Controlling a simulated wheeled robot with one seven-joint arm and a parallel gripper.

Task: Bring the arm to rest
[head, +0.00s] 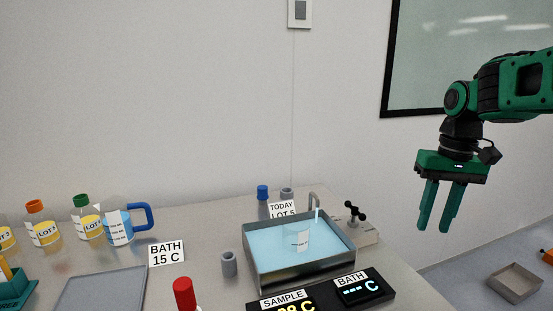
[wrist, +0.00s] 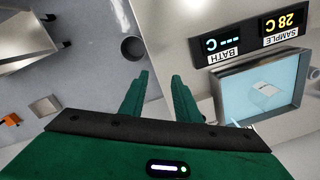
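My gripper (head: 437,208) hangs at the right in the head view, pointing down, beyond the right edge of the bench (head: 400,285). Its two green fingers stand apart with nothing between them. The fingers also show in the wrist view (wrist: 158,92), spread and empty. The gripper is to the right of the water bath (head: 260,275) and touches nothing that I can see. My arm reaches in from the right edge of the head view.
The bath holds a labelled vessel (head: 297,238). A valve with a black handle (head: 352,212) stands beside it. Displays (head: 365,287) sit in front. Labelled jars (head: 42,225) and a blue-handled jug (head: 117,228) stand left. A bin (head: 515,282) is on the floor. Space around the gripper looks free.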

